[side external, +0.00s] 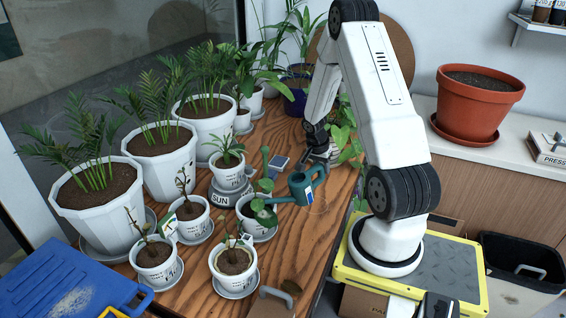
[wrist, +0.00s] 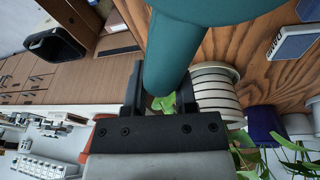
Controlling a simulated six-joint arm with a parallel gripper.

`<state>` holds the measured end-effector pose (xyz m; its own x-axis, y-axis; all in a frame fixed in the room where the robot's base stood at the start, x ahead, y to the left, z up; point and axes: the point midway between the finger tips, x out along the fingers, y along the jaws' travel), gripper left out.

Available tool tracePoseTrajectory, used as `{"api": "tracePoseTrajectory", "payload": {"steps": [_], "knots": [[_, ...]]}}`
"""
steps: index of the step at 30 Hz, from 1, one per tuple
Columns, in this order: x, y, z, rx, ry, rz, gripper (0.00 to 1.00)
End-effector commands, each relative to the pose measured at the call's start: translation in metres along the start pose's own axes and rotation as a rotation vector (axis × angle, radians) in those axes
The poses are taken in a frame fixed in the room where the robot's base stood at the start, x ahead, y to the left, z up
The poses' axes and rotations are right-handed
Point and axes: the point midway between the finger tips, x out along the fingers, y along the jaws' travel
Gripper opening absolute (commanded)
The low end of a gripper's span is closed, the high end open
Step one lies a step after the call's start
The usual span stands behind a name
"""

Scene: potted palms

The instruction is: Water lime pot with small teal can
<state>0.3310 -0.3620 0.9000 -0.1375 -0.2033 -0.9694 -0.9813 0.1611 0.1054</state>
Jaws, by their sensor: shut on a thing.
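My gripper (wrist: 162,98) is shut on the teal watering can (side external: 302,189), holding it by its handle. In the wrist view the teal can (wrist: 170,45) fills the upper middle, with its handle between the two dark fingers. In the side view the can's spout points left, toward a small white pot with a round-leaved plant (side external: 257,222). I cannot tell whether the spout tip is over this pot, or whether any water flows. Other small labelled pots stand nearby: front (side external: 233,266), left front (side external: 155,264) and behind (side external: 193,219). Their labels are too small to read, so I cannot tell which is lime.
Large white palm pots (side external: 100,212) line the table's left side. A small pot stands on a round base marked SUN (side external: 232,194). A blue lid-like object (side external: 70,283) lies front left. A terracotta pot (side external: 477,105) is on the right counter. Bare wood shows right of the small pots.

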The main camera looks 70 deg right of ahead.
Motion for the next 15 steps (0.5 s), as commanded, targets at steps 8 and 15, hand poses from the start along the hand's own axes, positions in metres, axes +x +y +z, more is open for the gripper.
{"api": "tracePoseTrajectory", "payload": {"steps": [8, 15], "knots": [[0.0008, -0.0007, -0.0002, -0.002, -0.005, -0.005, 0.00], [-0.0071, -0.0002, -0.0023, -0.001, -0.004, -0.006, 0.00]]}}
